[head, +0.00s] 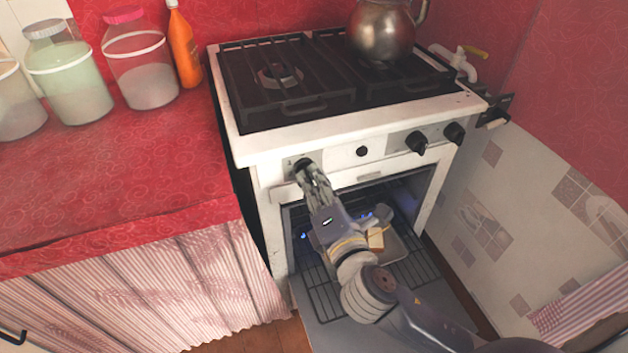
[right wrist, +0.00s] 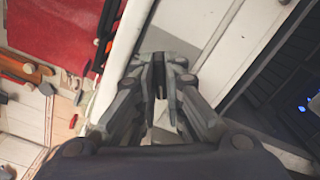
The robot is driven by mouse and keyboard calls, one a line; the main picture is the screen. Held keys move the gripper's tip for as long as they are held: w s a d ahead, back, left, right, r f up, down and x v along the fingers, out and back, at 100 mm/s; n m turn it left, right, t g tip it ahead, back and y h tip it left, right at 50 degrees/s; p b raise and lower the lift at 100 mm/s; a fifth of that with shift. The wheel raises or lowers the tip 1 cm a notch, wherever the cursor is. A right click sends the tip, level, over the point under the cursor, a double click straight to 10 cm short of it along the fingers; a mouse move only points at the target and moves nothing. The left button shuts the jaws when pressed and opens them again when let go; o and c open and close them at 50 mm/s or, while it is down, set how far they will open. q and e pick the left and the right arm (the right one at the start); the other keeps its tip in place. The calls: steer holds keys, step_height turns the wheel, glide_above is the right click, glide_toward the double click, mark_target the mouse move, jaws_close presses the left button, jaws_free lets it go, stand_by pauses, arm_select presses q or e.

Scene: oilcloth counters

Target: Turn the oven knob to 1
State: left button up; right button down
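The white oven stands under a black gas hob, with a row of knobs on its front panel. My right gripper (head: 304,168) is at the leftmost oven knob (head: 301,161), which is mostly hidden by the fingers. In the right wrist view the fingers (right wrist: 160,68) are close together with a narrow dark thing between them, seemingly the knob. The knob's setting and its marks are too small to read. Two black knobs (head: 416,142) (head: 454,132) sit at the right of the panel. My left gripper is not in view.
The oven door (head: 345,325) hangs open below, under my right arm. Inside are a wire rack (head: 326,298) and a tray (head: 397,247) with pale pieces. A kettle (head: 382,32) stands on the hob. Jars (head: 68,80) and an orange bottle (head: 184,48) stand on the left counter.

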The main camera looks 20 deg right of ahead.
steer(key=shift+m, duration=0.3)
steer(key=m, duration=0.3)
steer(key=m+p, duration=0.1)
steer(key=m, duration=0.4)
steer(key=shift+f+m+p, duration=0.25)
steer(key=shift+m+p, duration=0.1)
steer(key=shift+m, duration=0.05)
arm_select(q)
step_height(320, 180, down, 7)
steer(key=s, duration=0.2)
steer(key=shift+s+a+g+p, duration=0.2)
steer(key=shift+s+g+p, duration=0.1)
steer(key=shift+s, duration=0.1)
arm_select(e)
steer(key=shift+m, duration=1.3)
steer(key=shift+f, duration=0.1)
steer(key=c, duration=1.7)
jaws_free()
